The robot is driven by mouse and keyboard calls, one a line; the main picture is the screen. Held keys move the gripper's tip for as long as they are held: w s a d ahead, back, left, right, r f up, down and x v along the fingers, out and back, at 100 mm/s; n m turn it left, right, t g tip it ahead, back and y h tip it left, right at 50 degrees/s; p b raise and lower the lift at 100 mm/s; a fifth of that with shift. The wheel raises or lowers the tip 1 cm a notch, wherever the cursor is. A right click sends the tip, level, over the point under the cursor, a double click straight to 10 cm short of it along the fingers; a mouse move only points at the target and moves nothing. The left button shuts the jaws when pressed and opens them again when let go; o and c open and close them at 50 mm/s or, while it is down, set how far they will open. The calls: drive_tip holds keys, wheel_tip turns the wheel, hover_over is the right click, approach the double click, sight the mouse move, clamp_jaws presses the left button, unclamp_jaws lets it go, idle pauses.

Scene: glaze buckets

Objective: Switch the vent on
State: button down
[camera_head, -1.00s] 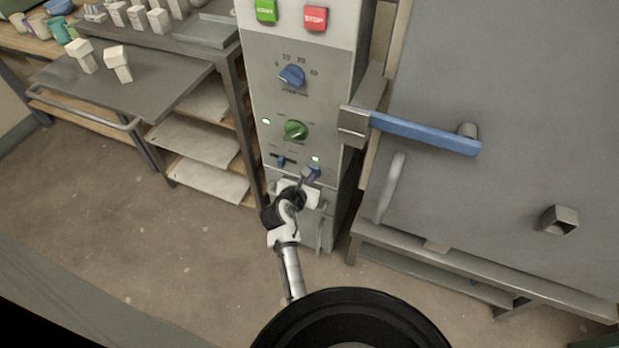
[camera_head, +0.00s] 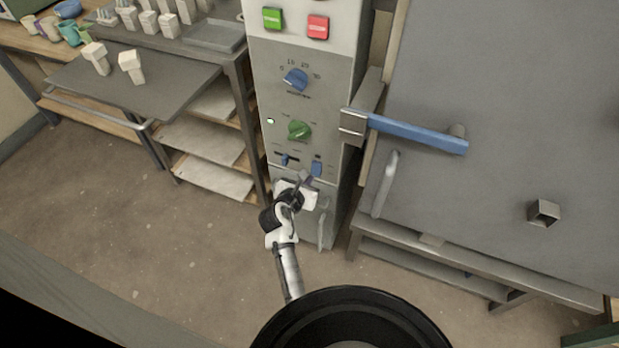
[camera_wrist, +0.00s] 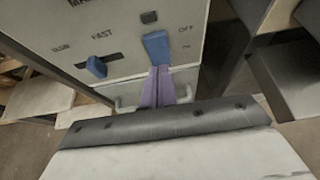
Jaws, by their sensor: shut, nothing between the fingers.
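The blue vent rocker switch (camera_head: 317,168) is low on the grey control panel. In the wrist view the rocker (camera_wrist: 156,46) stands beside an OFF label, with a smaller label below that I cannot read clearly. The small lamp (camera_wrist: 148,17) above it looks dark. My gripper (camera_head: 306,180) is shut and empty. Its purple fingers (camera_wrist: 158,69) point up at the rocker's lower end; I cannot tell whether they touch it.
A blue slider (camera_wrist: 96,67) marked FAST sits left of the rocker. Above are a green knob (camera_head: 299,130), a blue dial (camera_head: 295,79), and green (camera_head: 272,18) and red (camera_head: 318,27) buttons. A blue door handle (camera_head: 418,133) juts out at right.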

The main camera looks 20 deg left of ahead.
drive_tip(key=b+v, duration=0.1)
drive_tip(key=v, duration=0.9)
drive_tip(key=shift+r, duration=0.3)
drive_tip(key=shift+w, duration=0.15)
